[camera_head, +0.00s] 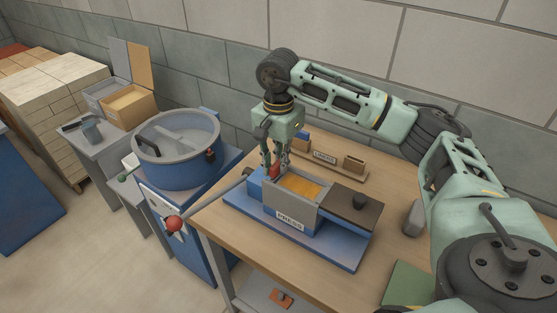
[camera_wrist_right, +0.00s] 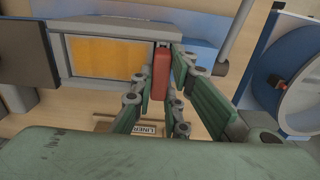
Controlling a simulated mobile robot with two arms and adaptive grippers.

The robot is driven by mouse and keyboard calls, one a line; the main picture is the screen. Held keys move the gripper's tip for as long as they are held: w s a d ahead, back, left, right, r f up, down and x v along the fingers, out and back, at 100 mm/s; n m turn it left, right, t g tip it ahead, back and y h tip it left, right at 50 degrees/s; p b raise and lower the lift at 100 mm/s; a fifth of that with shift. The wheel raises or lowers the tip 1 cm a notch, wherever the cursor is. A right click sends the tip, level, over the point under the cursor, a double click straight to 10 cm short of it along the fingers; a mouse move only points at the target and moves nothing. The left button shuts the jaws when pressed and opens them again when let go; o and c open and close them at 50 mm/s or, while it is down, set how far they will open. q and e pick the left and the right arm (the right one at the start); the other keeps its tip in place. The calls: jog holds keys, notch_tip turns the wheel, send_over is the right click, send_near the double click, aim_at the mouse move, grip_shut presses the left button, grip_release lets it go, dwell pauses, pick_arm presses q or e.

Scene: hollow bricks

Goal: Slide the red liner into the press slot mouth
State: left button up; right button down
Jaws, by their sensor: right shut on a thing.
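The red liner (camera_head: 274,171) is a small upright bar held between the fingers of my right gripper (camera_head: 273,160). In the right wrist view the liner (camera_wrist_right: 161,73) sits between the green finger pads of the gripper (camera_wrist_right: 158,92). The press (camera_head: 291,220) is a blue and grey box with a yellow-orange filled chamber and a PRESS label. The liner's far end is at the press's end wall, beside the chamber, near a narrow dark gap (camera_wrist_right: 160,44). I cannot tell whether its tip is inside the slot mouth. My left gripper is out of view.
A wooden rack labelled LINERS (camera_head: 325,158) stands behind the press. A lever with a red knob (camera_head: 173,223) sticks out to the left. A round blue drum (camera_head: 176,150) stands left of the wooden table (camera_head: 215,222). A grey rounded object (camera_head: 413,218) lies on the right.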

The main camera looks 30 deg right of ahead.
aim_at(278, 162)
jog(key=shift+f, duration=0.25)
jog(key=c, duration=1.6)
grip_release()
jog(key=shift+c, duration=0.2)
notch_tip(278, 162, up, 12)
